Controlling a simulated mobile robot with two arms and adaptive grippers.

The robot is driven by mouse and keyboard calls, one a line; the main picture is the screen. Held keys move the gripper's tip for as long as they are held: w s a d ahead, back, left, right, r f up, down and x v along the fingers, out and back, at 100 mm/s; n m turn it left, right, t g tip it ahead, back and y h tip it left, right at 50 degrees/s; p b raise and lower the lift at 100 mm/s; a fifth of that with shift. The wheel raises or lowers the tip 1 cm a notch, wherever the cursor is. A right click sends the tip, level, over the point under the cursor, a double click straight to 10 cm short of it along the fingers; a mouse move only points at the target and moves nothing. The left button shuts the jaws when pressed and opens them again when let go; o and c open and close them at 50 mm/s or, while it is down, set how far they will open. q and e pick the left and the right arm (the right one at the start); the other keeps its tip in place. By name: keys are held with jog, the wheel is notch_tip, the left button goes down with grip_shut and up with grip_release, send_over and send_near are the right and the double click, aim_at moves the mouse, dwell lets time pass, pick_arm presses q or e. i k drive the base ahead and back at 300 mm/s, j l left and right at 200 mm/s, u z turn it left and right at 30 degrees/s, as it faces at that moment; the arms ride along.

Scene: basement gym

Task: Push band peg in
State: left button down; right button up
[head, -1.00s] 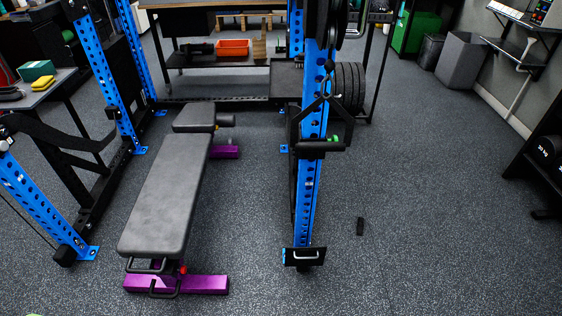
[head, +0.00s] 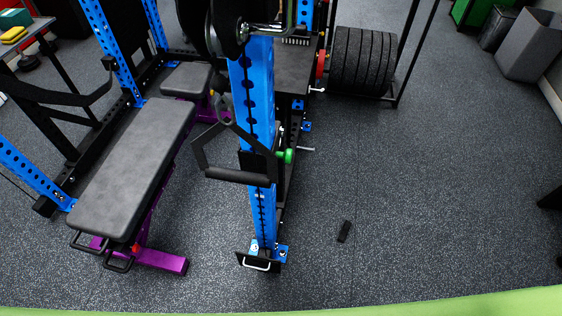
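A blue perforated rack upright (head: 258,95) stands in the middle of the head view. A short peg with a green knob (head: 286,156) sticks out of its right side at mid height. A thin silver pin (head: 306,149) shows just right of the knob, and another silver pin (head: 317,90) is higher up. I cannot tell for sure which of these is the band peg, or how deep any of them sits. A black handle (head: 237,176) hangs in front of the upright, left of the green knob. Neither of my grippers is in view.
A grey bench (head: 135,165) with a purple foot (head: 160,262) stands left of the upright. Black weight plates (head: 362,60) are behind it on the right. A small black object (head: 344,231) lies on the floor. The floor to the right is mostly clear.

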aim_at(305, 149)
jog(key=i+l+u, duration=0.2)
jog(key=l, duration=0.7)
jog(key=i+l+u, duration=0.15)
jog(key=l, duration=0.8)
jog(key=l+u, duration=0.2)
jog(key=l, duration=0.7)
jog(key=l+z, duration=0.3)
jog(key=l, duration=0.2)
jog(key=i+l+z, duration=0.1)
jog(key=l+z, duration=0.2)
jog(key=l, duration=0.15)
jog(key=i+l+z, duration=0.1)
jog(key=l+z, duration=0.15)
jog(key=l, duration=0.25)
